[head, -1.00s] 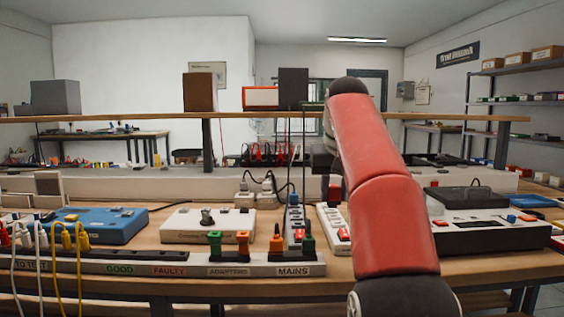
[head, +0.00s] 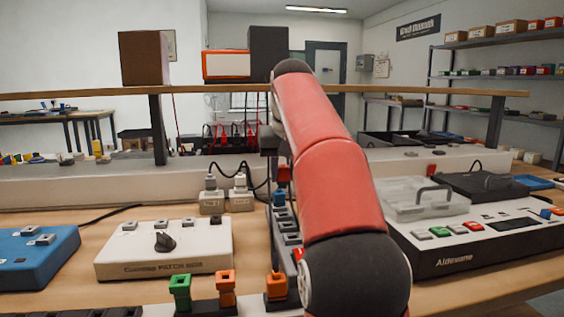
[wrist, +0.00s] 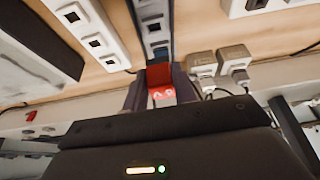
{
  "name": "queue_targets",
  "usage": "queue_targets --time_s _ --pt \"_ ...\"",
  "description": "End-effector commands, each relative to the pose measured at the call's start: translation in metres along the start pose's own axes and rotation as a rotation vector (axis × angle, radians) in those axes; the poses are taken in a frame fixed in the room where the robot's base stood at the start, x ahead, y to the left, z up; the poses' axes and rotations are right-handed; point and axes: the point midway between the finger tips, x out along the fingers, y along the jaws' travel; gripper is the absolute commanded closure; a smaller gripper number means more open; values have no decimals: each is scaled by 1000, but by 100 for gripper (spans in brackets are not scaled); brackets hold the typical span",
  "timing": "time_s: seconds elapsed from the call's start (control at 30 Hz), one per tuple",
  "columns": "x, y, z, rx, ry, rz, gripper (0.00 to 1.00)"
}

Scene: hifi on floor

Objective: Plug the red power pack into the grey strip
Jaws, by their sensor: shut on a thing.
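The red power pack (head: 284,173) is a small red block at the end of my arm. My gripper (wrist: 159,97) is shut on it; in the wrist view the pack (wrist: 159,76) sticks out between the dark fingers. The grey strip (head: 291,240) runs away from me on the bench, partly hidden by my arm. A blue plug (head: 279,198) sits at its far end. In the head view the pack appears just above that end. In the wrist view the strip (wrist: 151,14) lies beyond the pack. The gap between them cannot be judged.
A white strip with square sockets (wrist: 92,36) lies beside the grey one. Adaptors with cables (head: 225,196) stand left of it. A white patch box (head: 165,248) is further left. A white device (head: 470,240) with a clear tray is right. A shelf (head: 400,91) spans overhead.

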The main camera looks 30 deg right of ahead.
Motion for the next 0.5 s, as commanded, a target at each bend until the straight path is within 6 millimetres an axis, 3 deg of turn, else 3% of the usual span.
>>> queue_targets --time_s 0.5 --pt "47 0 20 0 1 0 93"
